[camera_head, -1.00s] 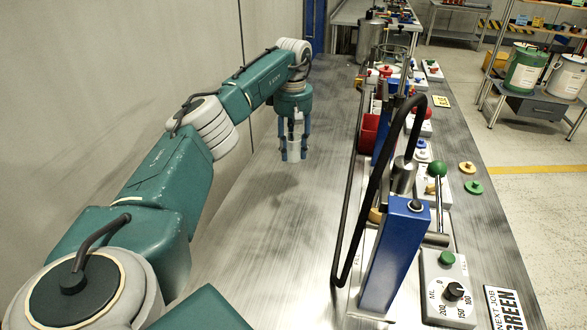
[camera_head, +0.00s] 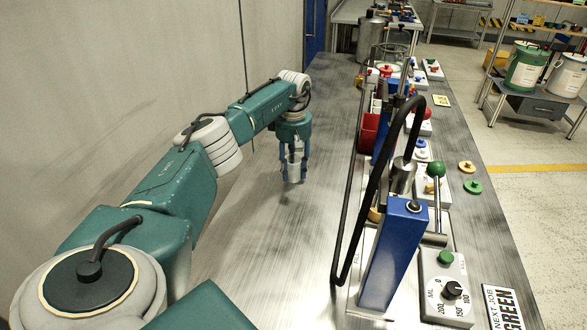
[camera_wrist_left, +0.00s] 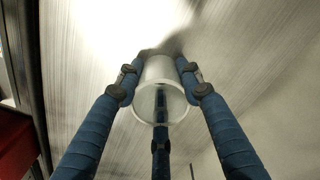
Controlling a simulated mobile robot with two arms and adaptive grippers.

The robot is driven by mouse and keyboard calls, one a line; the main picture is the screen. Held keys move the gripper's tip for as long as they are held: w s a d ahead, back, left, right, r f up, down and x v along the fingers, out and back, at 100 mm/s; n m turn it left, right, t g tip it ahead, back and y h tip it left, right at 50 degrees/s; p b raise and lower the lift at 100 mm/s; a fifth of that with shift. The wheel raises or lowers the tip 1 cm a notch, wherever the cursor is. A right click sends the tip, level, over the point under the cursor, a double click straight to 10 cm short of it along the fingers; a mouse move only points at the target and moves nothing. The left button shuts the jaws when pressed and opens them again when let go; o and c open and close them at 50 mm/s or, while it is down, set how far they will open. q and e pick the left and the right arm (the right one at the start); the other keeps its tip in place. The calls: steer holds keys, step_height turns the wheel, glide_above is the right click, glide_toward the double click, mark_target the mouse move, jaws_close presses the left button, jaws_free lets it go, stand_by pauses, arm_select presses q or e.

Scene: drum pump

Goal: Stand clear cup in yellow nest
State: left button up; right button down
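My left gripper (camera_head: 293,178) has its blue fingers closed around a clear cup (camera_head: 294,173) over the bare left part of the bench. In the left wrist view, the clear cup (camera_wrist_left: 160,92) sits between the fingers of the left gripper (camera_wrist_left: 161,68), its round mouth facing the camera. The cup looks about upright; I cannot tell whether its base touches the bench. A yellow piece (camera_head: 376,215) shows partly behind the blue pump column; I cannot tell whether it is the yellow nest. My right gripper is not in view.
The blue pump column (camera_head: 395,255) and a black hose (camera_head: 348,215) stand right of the gripper. A red bin (camera_head: 369,134) is behind them. A yellow disc (camera_head: 467,167) and a green disc (camera_head: 473,187) lie at the right. The bench (camera_head: 270,245) is clear around the cup.

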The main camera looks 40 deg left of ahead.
arm_select(q)
steer(key=o, duration=0.4)
